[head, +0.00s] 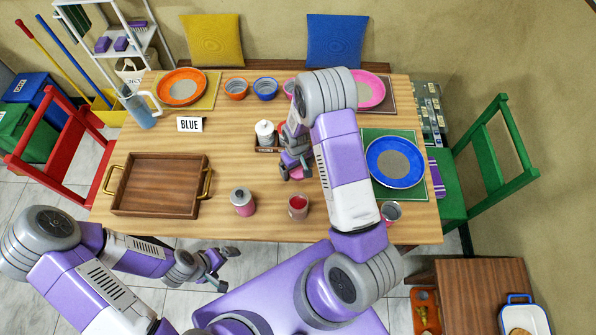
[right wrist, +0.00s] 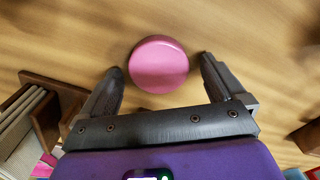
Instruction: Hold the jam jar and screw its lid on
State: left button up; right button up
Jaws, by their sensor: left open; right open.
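An open jar with red contents (head: 298,207) stands near the front edge of the wooden table. A round pink lid (head: 297,173) lies on the table behind it. My right gripper (head: 296,174) is over the lid, open. In the right wrist view the pink lid (right wrist: 158,64) lies between and slightly beyond the two fingertips, with gaps on both sides. My left gripper (head: 228,269) is open and empty, in front of the table's front edge, left of the open jar.
A pink jar with a grey top (head: 243,202) stands left of the open jar. A wooden tray (head: 159,212) lies at the left, a blue plate (head: 395,162) at the right. A small caddy with a white bottle (head: 265,132) stands behind. A cup (head: 391,212) stands front right.

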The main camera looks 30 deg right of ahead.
aim_at(297, 169)
jog(key=c, duration=1.1)
pick_arm(q)
jog(key=shift+r+p, duration=0.75)
jog(key=shift+r, duration=0.05)
pick_arm(e)
notch_tip(297, 169, up, 10)
jog(key=shift+r, duration=0.1)
pick_arm(q)
jog(key=shift+c, duration=0.2)
